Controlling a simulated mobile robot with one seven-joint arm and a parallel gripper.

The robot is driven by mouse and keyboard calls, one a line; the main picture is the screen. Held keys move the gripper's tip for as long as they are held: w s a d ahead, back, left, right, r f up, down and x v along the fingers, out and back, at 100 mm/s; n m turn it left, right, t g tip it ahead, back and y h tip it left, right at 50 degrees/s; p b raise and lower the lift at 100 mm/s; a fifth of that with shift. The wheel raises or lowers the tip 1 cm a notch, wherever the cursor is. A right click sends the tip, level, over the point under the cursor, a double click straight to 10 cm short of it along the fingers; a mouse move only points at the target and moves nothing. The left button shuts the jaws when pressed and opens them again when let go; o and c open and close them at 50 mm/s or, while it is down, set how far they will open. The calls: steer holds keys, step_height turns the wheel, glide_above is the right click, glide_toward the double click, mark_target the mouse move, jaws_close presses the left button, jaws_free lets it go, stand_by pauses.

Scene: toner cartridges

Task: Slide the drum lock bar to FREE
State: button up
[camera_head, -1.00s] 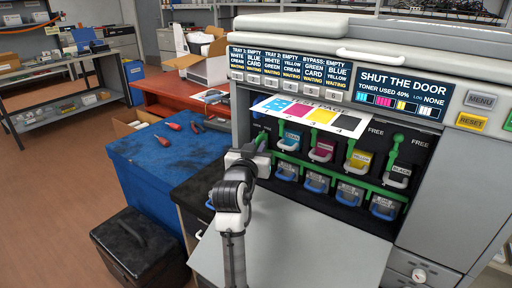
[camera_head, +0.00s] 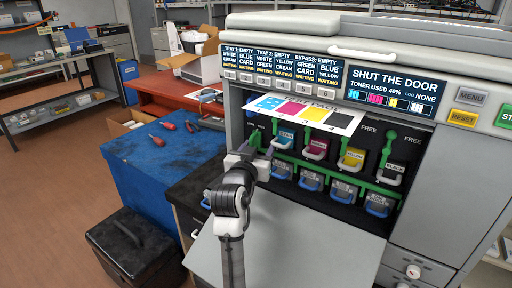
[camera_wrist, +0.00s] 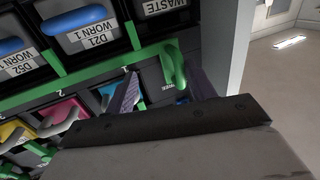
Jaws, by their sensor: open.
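The green drum lock bar (camera_head: 340,178) runs across the open printer bay between the toner cartridges and the drum units. In the wrist view, which looks upside down, the bar (camera_wrist: 82,66) crosses at a slant. A green upright handle (camera_wrist: 176,66) stands near its end by the WASTE label. My gripper (camera_head: 264,146) is at the left end of the bay, its jaws open. In the wrist view its two fingers (camera_wrist: 164,90) show on either side of the green handle. I cannot tell whether they touch it. FREE is printed on the dark panel above.
A printed sheet (camera_head: 335,121) juts out above the cartridges. The lowered grey door (camera_head: 300,235) lies below my arm. Several green levers, one on the right (camera_head: 390,142), stand by the cartridges. A blue cabinet (camera_head: 165,165) with tools is at left.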

steer(key=shift+a+v, duration=0.2)
steer(key=shift+v, duration=1.25)
steer(key=shift+a+v, duration=0.15)
steer(key=shift+v, duration=1.35)
steer(key=shift+w+r, duration=0.1)
steer(key=shift+w, duration=0.05)
